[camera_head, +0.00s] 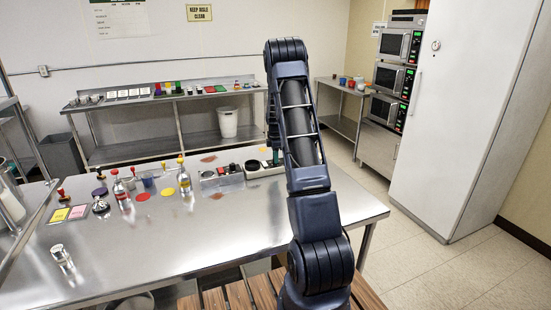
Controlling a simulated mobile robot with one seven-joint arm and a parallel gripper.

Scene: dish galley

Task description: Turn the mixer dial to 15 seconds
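A small metal unit with dark round parts and a red spot (228,170) stands at the back right of the steel table (230,225). Beside it on the right is a low pale unit with dark round tops (256,169). I cannot tell which of these is the mixer; its dial and any setting marks are too small to read. My gripper (275,155) points down at the pale unit's right side, partly behind my own arm. I cannot tell whether it touches the unit or whether its fingers are open.
Several bottles (184,178), a blue cup (148,180), stamps and coloured cards (78,211) stand on the table's left half. A shiny cylinder (58,252) is near the front left. The table's middle is clear. A tall white cabinet (460,120) stands right.

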